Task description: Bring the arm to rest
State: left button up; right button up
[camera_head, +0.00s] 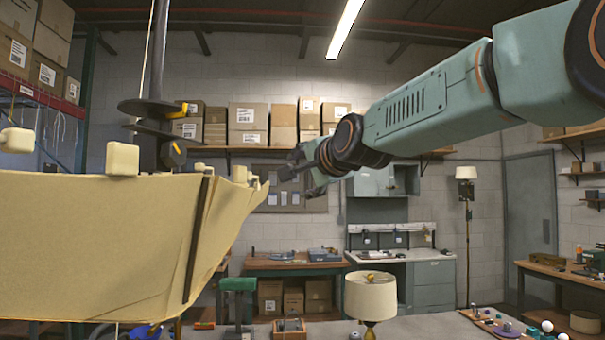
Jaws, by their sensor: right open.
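My right arm comes in from the upper right and reaches across to the middle of the camera_head view. Its dark right gripper (282,174) is open and empty, held in the air just right of a big cream lampshade-like panel (95,245). In the picture the fingertips are close to the panel's right edge; I cannot tell the gap in depth. My left gripper is not in view. A small lamp with a cream shade (371,297) stands upright on the table (420,325) below the arm.
A dark vertical pole with discs (155,105) rises behind the panel. A green-topped stand (238,285) and a small wooden box (289,326) are at the near table's left part. A tray of small parts (490,322) and white bulbs (547,326) lie at the right. The air under the arm is clear.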

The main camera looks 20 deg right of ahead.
jog(key=s+a+f+n+g+b, duration=0.1)
jog(key=s+f+n+g+b, duration=0.2)
jog(key=f, duration=1.5)
jog(key=s+a+f+n+g+b, duration=0.1)
jog(key=s+a+f+n+b, duration=0.3)
jog(key=f, duration=1.3)
jog(key=s+d+f+n+g+b, duration=0.15)
jog(key=f+n, duration=0.35)
jog(key=f, duration=1.3)
jog(key=s+a+f+n+g+b, duration=0.1)
jog(key=s+f+g+b, duration=0.15)
jog(key=s+f, duration=0.65)
jog(key=s+a+f+n+g+b, duration=0.1)
jog(key=s+f+g+b, duration=0.15)
jog(key=s+f, duration=0.7)
jog(key=s+f+g+b, duration=0.6)
jog(key=s+f+b, duration=0.1)
jog(key=s+f, duration=1.4)
jog(key=shift+a+f, duration=0.25)
jog(key=shift+f, duration=0.3)
